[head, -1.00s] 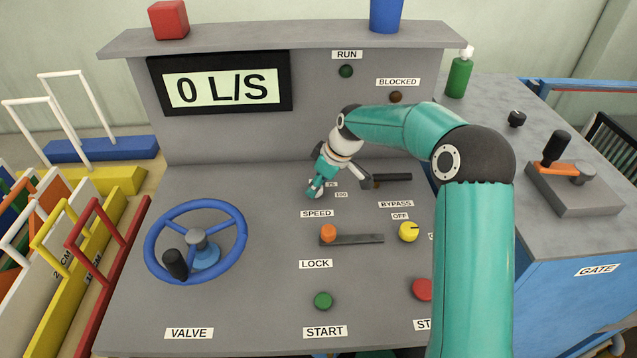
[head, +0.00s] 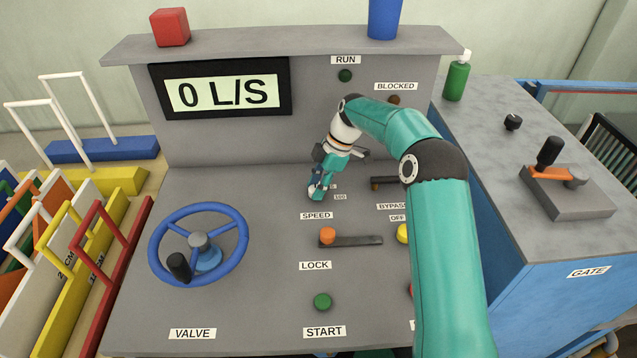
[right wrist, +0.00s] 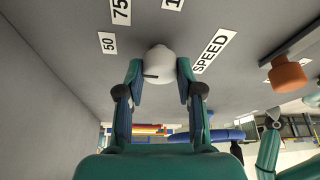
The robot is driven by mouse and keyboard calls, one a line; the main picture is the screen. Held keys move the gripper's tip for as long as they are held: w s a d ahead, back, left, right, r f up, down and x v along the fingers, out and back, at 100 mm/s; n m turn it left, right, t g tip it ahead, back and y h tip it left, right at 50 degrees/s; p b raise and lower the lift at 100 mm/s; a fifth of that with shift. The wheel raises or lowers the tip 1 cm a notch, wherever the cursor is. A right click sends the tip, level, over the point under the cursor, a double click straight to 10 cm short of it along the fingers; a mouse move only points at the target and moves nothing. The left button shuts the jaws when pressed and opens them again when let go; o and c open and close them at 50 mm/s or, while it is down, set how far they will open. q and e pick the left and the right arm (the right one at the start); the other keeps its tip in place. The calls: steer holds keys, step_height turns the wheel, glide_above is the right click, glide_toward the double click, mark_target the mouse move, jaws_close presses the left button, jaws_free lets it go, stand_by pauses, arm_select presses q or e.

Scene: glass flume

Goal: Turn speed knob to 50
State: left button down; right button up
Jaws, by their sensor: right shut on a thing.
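The speed knob (right wrist: 160,64) is pale and round, with a dark line on its left side in the right wrist view. My right gripper (right wrist: 160,80) is shut on it, one finger on each side. The line points left, below the 50 label (right wrist: 108,43); I cannot tell the exact value. The 75 label (right wrist: 121,10) is farther up. The SPEED label (head: 316,215) lies just in front of the knob in the head view, where my right gripper (head: 316,192) mostly hides the knob.
The display (head: 222,90) reads 0 L/S. The orange lock slider (head: 327,236) is in front of the knob, with the green start button (head: 322,301) nearer. The blue valve wheel (head: 200,245) is left. My right arm partly covers the bypass and stop controls.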

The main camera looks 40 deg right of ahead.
mark_target(327, 195)
steer(key=shift+a+f+n, duration=0.1)
steer(key=shift+n, duration=0.2)
steer(key=o, duration=1.2)
steer(key=shift+c, duration=0.2)
steer(key=w+v, duration=0.1)
steer(key=v, duration=0.6)
steer(key=shift+s+r, duration=0.25)
steer(key=shift+s, duration=0.25)
